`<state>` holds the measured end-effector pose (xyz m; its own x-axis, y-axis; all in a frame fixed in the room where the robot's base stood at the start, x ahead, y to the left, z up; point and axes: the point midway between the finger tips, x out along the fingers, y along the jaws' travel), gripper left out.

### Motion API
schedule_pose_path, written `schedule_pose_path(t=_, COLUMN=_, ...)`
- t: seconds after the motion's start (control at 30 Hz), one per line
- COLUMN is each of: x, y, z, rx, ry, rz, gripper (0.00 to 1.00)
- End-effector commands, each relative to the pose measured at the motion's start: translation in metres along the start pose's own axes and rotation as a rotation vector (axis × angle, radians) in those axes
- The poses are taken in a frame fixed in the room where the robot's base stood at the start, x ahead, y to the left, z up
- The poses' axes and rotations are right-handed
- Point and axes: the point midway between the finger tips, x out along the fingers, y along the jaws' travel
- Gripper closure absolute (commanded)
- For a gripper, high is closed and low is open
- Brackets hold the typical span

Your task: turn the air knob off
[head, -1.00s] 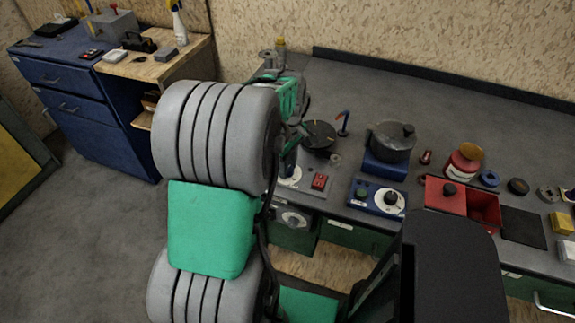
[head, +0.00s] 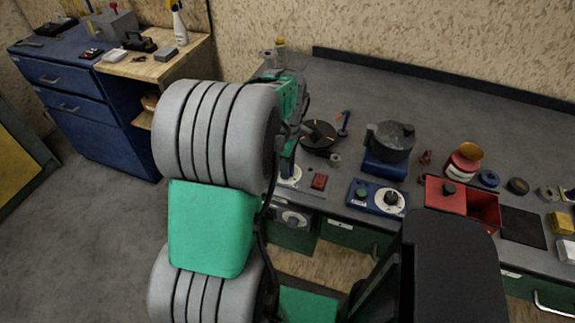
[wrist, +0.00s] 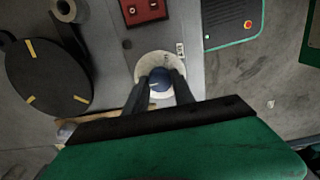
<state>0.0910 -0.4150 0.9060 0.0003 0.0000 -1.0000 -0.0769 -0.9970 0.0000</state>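The air knob is a small blue knob (wrist: 160,79) on a round white dial (wrist: 148,64) in the wrist view. The dial also shows partly in the head view (head: 293,179), beside a red switch (head: 319,181); I take this as the air knob, as its label is unreadable. My gripper (wrist: 159,82) has its two dark fingers on either side of the blue knob. They look open with narrow gaps beside it; contact is not clear. In the head view my arm hides most of the gripper and knob.
A black round plate (head: 318,138) lies behind the dial. A blue control box (head: 377,198) with a white dial stands to the right, before a dark pot (head: 390,141). A red box (head: 446,195) is further right. The counter's back (head: 430,92) is clear.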

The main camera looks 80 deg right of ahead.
Motion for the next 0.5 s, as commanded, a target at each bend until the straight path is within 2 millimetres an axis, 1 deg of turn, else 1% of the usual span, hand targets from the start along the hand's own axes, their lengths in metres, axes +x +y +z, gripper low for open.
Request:
schedule_pose_path(t=0.03, x=-0.0007, y=0.0005, z=-0.0003, rx=-0.001, ry=0.001, rz=0.002, gripper=0.66)
schedule_pose_path(t=0.2, x=-0.0004, y=0.0003, z=-0.0001, rx=0.0, ry=0.0, rz=0.001, gripper=0.52)
schedule_pose_path(t=0.27, x=-0.0003, y=0.0002, z=0.0, rx=0.001, ry=0.0, rz=0.001, gripper=0.48)
schedule_pose_path(t=0.5, x=-0.001, y=0.0002, z=0.0002, rx=0.001, ry=0.0, rz=0.0, gripper=0.48)
